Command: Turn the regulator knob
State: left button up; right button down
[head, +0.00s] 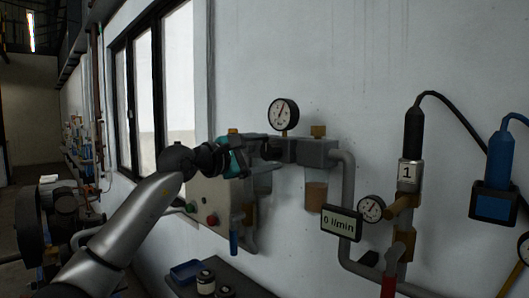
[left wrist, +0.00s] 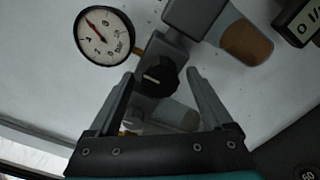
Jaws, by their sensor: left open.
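The regulator knob (left wrist: 158,76) is black with a white mark on its face, set on the grey regulator body in the left wrist view. My left gripper (left wrist: 161,78) is open, with one finger on each side of the knob and a visible gap to it; I cannot tell exact depth. In the head view my left gripper (head: 256,145) reaches the left end of the grey regulator unit (head: 318,152), mostly covering the knob. A round white pressure gauge (head: 284,114) stands above the unit; it also shows in the left wrist view (left wrist: 104,36). My right gripper is in neither view.
A grey pipe (head: 347,188) runs down from the unit past a display reading 0 l/min (head: 341,223) and a smaller gauge (head: 371,209). A control box with buttons (head: 207,205) sits below my arm.

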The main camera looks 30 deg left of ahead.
pick_arm(q)
jog(key=shift+c, duration=0.4)
grip_shut()
